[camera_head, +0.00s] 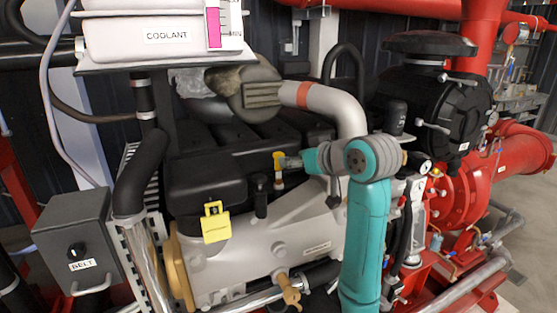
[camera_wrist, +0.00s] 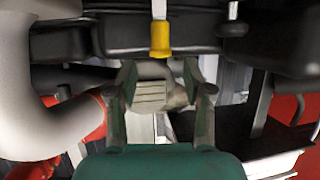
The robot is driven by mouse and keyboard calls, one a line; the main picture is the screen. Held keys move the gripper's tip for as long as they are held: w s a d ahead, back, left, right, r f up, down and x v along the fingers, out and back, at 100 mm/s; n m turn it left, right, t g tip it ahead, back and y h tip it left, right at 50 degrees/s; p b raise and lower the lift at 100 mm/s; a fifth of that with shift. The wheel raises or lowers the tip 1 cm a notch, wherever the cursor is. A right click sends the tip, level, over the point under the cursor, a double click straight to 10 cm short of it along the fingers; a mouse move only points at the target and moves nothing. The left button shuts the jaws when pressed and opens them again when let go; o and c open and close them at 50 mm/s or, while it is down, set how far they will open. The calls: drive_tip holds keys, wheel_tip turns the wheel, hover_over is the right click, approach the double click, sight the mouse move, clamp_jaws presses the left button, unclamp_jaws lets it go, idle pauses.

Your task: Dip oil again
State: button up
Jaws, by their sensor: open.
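The dipstick has a yellow handle (camera_head: 279,157) and stands upright on the engine (camera_head: 300,222), left of my gripper (camera_head: 286,162) in the head view. In the wrist view the yellow handle (camera_wrist: 160,42) is just above the gap between the two fingers, with a thin metal rod running up from it. My gripper (camera_wrist: 160,78) is open, with its fingers apart and nothing between them. In the head view the fingertips are very close to the handle; I cannot tell whether they touch it.
A grey BELT box (camera_head: 75,240) is at left, and a white COOLANT tank (camera_head: 160,35) is above. A large silver pipe (camera_head: 340,105) arches behind my arm. Red pump piping (camera_head: 475,190) fills the right.

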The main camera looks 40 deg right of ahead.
drive_tip(key=x, duration=0.8)
drive_tip(key=shift+w+f, duration=0.1)
drive_tip(key=shift+w, duration=0.05)
drive_tip(key=shift+c, duration=0.3)
clamp_jaws()
